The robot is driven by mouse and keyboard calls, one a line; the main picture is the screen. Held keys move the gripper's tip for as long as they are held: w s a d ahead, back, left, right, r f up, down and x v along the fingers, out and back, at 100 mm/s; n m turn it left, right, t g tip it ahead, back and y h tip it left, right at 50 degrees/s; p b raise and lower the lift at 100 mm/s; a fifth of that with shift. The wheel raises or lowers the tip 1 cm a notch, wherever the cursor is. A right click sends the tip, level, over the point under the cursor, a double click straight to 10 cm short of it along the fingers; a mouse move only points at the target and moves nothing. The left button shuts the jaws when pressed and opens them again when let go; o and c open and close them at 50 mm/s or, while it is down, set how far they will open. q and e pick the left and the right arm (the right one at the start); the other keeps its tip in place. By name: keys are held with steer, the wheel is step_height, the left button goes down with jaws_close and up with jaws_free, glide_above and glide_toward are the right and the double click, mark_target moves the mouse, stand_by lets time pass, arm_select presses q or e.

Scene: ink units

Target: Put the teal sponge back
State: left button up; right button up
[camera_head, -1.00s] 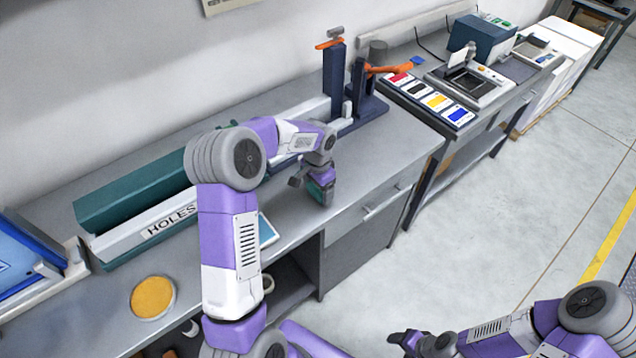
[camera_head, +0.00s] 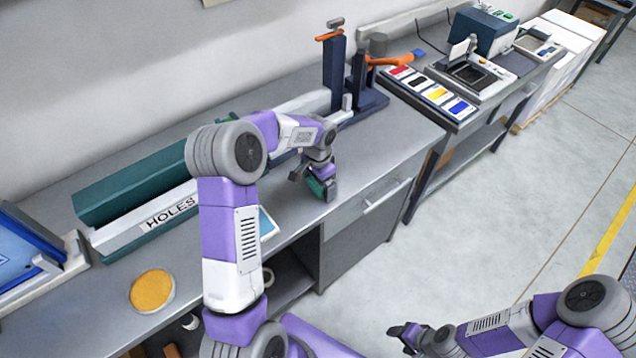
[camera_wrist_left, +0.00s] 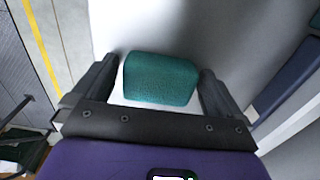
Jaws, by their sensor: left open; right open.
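The teal sponge (camera_wrist_left: 160,78) is a rounded block between the two fingers of my left gripper in the left wrist view, with a gap visible at the right finger. My left gripper (camera_wrist_left: 152,88) is open around it. In the head view, the left gripper (camera_head: 313,184) is low over the grey bench near its front edge, and a bit of the teal sponge (camera_head: 317,187) shows between its fingers. Whether the sponge touches the bench is hard to tell. My right gripper (camera_head: 408,337) is open and empty over the floor, away from the bench.
The long "HOLES" machine (camera_head: 165,215) lies behind my left arm. A round orange-yellow disc (camera_head: 152,290) sits at the front left. A dark blue press stand (camera_head: 365,92) and a tray of coloured inks (camera_head: 432,92) are further right. Bench right of the left gripper is clear.

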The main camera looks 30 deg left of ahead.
arm_select(q)
steer(key=r, duration=0.5)
steer(key=r+p, duration=0.1)
steer(key=r, duration=0.2)
steer(key=shift+w+r, duration=0.1)
steer(key=shift+w, duration=0.15)
